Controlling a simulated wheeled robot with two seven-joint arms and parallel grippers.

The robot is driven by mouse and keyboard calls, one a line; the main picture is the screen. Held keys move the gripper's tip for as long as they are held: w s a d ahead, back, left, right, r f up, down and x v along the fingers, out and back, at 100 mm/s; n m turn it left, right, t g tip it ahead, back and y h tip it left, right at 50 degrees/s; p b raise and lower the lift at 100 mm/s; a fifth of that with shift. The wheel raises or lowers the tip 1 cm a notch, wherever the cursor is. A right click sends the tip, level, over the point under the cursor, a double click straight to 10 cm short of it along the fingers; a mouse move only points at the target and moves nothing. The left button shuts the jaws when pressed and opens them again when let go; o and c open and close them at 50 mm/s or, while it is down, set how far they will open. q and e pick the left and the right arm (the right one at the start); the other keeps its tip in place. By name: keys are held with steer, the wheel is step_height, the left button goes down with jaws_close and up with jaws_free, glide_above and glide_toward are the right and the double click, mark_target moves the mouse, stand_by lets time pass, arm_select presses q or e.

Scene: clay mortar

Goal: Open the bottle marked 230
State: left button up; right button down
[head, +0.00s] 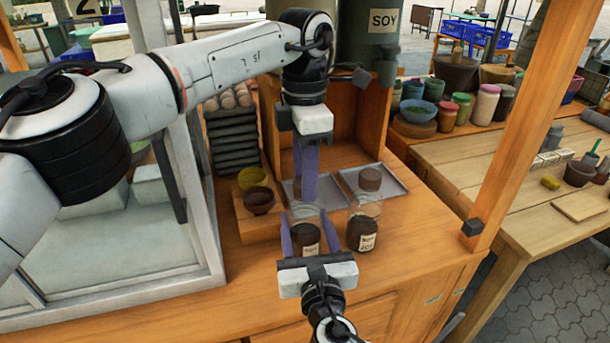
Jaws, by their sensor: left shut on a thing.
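Two clear jars with dark contents and pale labels stand on the orange counter. The left jar (305,215) is under my left gripper, and its label is too small to read surely. My right gripper (306,232) reaches in from the front, one finger on each side of the left jar. I cannot tell whether they touch it.
Grey trays (398,183) lie behind the jars. Two bowls (258,200) sit on a wooden step to the left. A glass-sided case (120,240) stands further left, an orange post (525,130) to the right. The counter just right of the jars is clear.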

arm_select(q)
steer(key=n, duration=0.4)
steer(key=shift+n, duration=0.3)
steer(key=n, duration=0.8)
steer(key=shift+n, duration=0.3)
steer(key=n, duration=1.2)
steer(key=shift+n, duration=0.4)
steer(key=n, duration=0.6)
steer(key=shift+r, duration=0.1)
steer(key=shift+r, duration=0.15)
